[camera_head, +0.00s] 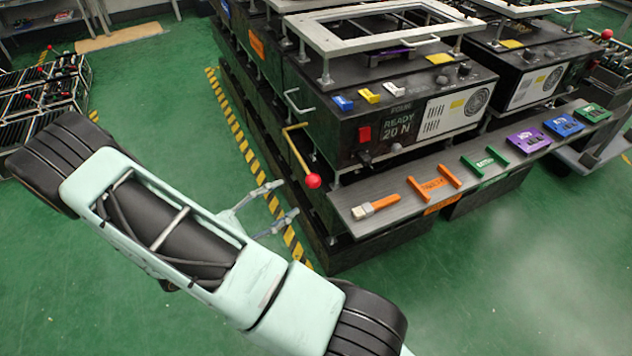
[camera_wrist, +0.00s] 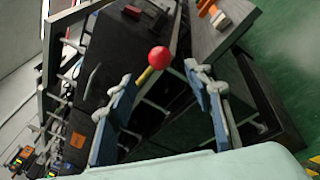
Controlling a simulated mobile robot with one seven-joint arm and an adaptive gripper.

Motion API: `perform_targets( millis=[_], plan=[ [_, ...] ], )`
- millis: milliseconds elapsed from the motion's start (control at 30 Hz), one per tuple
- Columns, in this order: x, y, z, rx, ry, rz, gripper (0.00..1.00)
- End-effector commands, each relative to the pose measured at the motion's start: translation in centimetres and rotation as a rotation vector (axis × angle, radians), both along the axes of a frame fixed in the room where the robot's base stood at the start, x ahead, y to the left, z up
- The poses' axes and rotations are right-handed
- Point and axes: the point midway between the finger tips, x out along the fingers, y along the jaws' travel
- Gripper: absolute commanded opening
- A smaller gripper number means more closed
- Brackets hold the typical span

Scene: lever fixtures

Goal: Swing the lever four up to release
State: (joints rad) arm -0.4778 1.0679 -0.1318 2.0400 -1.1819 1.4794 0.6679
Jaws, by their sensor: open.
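The lever is a bent yellow rod (camera_head: 297,152) with a red ball knob (camera_head: 313,181) at its low end. It is mounted on the left side of the black machine box (camera_head: 345,125) and its arm hangs downward. No number is legible on it. My gripper (camera_head: 288,198) is open, with its two fingers pointing at the knob from the lower left and a small gap to it. In the wrist view the red knob (camera_wrist: 159,57) shows between and just beyond the two fingertips (camera_wrist: 157,74), and part of the yellow rod (camera_wrist: 144,76) shows behind it. Nothing is held.
A grey shelf (camera_head: 350,210) sticks out right of the knob, bearing a brush (camera_head: 376,206), orange handles (camera_head: 434,187) and coloured blocks (camera_head: 562,126). A second machine (camera_head: 530,75) stands to the right. Green floor with a yellow-black stripe (camera_head: 240,130) is free on the left.

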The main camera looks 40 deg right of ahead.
Motion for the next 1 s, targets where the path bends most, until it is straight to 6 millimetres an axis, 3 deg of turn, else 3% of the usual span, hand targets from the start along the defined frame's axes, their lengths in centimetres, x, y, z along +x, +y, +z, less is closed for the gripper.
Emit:
perform_targets(
  millis=[500,700,1000],
  plan=[
    [0.2,-8.7,-0.1,0.001,-0.001,-0.005,0.47],
    [0.3,-10.2,0.0,0.002,0.000,-0.002,0.47],
    [0.3,-10.4,0.1,0.002,0.000,-0.002,0.46]
  ],
)
